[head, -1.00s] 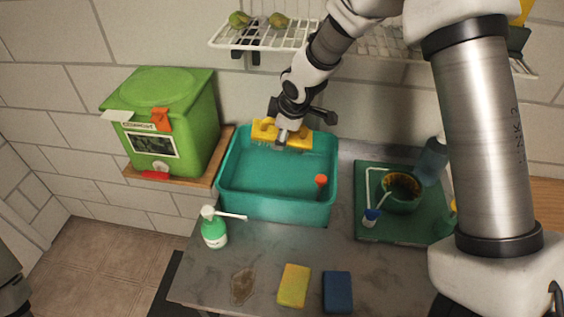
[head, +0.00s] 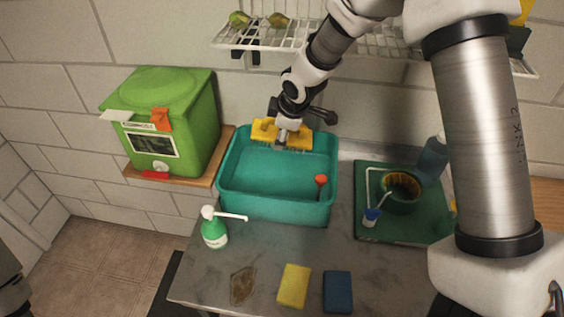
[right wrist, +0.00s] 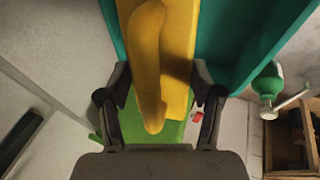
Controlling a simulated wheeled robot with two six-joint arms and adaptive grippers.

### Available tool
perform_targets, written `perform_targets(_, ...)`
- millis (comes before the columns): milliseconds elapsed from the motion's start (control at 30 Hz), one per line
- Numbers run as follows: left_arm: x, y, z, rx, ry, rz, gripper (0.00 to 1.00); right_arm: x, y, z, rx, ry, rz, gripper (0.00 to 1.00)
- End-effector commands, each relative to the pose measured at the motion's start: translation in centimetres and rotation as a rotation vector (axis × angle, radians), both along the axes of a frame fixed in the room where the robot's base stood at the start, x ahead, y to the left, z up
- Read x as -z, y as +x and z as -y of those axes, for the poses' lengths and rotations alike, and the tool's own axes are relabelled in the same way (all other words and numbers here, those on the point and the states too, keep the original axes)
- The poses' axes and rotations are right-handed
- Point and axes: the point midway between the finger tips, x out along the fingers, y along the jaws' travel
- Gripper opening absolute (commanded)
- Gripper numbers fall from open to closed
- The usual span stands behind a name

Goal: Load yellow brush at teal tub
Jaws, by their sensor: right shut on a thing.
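The teal tub (head: 280,207) stands on the grey counter, and an orange-topped item (head: 321,182) is inside it. My right gripper (head: 287,122) is at the tub's back edge, shut on the yellow brush (head: 266,130). The brush's bristles point down at the back of the tub; whether they touch it I cannot tell. In the right wrist view the brush (right wrist: 163,60) lies between the fingers of my right gripper (right wrist: 160,100), with the tub's teal wall (right wrist: 240,40) beside it. My left gripper is not in view; only a dark part of mine shows at the lower left edge.
A green bin (head: 190,115) stands left of the tub on a wooden board. A soap bottle (head: 214,230), a yellow sponge (head: 294,286) and a blue sponge (head: 338,291) are in front. A green tray (head: 370,232) with a bowl is at right. A wire rack (head: 262,38) hangs above.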

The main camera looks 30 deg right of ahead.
Motion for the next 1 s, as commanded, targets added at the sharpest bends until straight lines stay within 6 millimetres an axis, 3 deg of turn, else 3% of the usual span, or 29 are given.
perform_targets(400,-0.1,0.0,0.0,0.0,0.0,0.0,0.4,-0.1,0.0,0.0,0.0,0.0,0.001,0.37)
perform_targets(767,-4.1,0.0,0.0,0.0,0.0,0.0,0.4,-4.1,0.0,0.0,0.0,0.0,0.0,0.37)
perform_targets(1000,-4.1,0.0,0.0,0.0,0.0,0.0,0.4,-4.0,0.0,0.0,0.0,0.0,0.0,0.37)
